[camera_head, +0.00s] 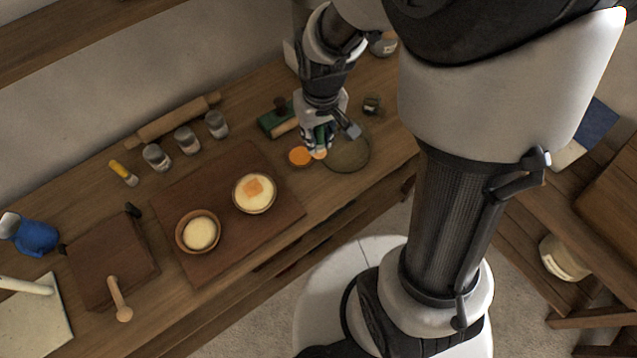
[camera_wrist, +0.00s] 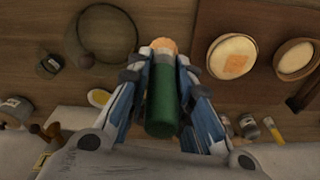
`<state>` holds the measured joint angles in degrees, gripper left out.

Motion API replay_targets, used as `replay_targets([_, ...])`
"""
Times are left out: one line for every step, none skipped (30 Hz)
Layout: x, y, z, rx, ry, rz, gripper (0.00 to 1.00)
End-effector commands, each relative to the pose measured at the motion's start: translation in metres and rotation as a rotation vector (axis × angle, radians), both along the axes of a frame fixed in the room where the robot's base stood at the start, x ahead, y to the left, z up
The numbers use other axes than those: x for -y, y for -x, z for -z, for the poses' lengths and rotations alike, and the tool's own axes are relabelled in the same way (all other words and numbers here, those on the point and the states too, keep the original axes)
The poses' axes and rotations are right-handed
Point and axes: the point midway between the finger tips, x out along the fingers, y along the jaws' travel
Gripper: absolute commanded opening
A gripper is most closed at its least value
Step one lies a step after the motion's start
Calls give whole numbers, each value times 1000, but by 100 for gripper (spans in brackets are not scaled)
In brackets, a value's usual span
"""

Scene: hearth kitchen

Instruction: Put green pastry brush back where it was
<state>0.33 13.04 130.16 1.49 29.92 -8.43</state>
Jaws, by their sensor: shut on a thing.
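The green pastry brush (camera_wrist: 162,105) is between the fingers of my gripper (camera_wrist: 163,75) in the wrist view, its green part running up the middle of the picture. My gripper is shut on it. An orange-tan patch shows at its far end; I cannot tell whether this is the brush or a thing behind it. In the head view my gripper (camera_head: 320,148) is over the counter, by an orange disc (camera_head: 299,156) and the left edge of a dark round mat (camera_head: 350,158). The fingers mostly hide the brush there. I cannot tell whether it touches the counter.
A green block-like thing (camera_head: 270,124) lies behind my gripper, with a small dark jar (camera_head: 371,105) to the right. Left are a brown board (camera_head: 225,238) with two bowls (camera_head: 255,205), several jars (camera_head: 187,140) and a rolling pin (camera_head: 175,122). A yellow-centred dish (camera_wrist: 98,97) shows in the wrist view.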

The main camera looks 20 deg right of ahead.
Motion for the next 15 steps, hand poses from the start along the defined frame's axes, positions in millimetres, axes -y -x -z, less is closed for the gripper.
replay_targets([0, 2, 16, -6, 0, 0, 0])
replay_targets([0, 2, 24, -8, 0, 0, 0])
replay_targets([0, 2, 36, -8, 0, 0, 0])
replay_targets([0, 2, 45, -10, 0, 0, 0])
replay_targets([0, 2, 53, -8, 0, 0, 0])
replay_targets([0, 2, 64, -9, 0, 0, 0])
replay_targets([0, 2, 72, -9, 0, 0, 0])
replay_targets([0, 2, 80, -9, 0, 0, 0])
replay_targets([0, 2, 91, -10, 0, 0, 0])
replay_targets([0, 2, 99, -10, -1, 0, 0])
replay_targets([0, 2, 107, -9, 0, 0, 0])
replay_targets([0, 2, 116, -9, 0, 0, 0])
replay_targets([0, 2, 122, -8, 0, 0, 0])
replay_targets([0, 2, 128, -8, 0, 1, 0])
replay_targets([0, 1, 134, -7, 0, 1, 0])
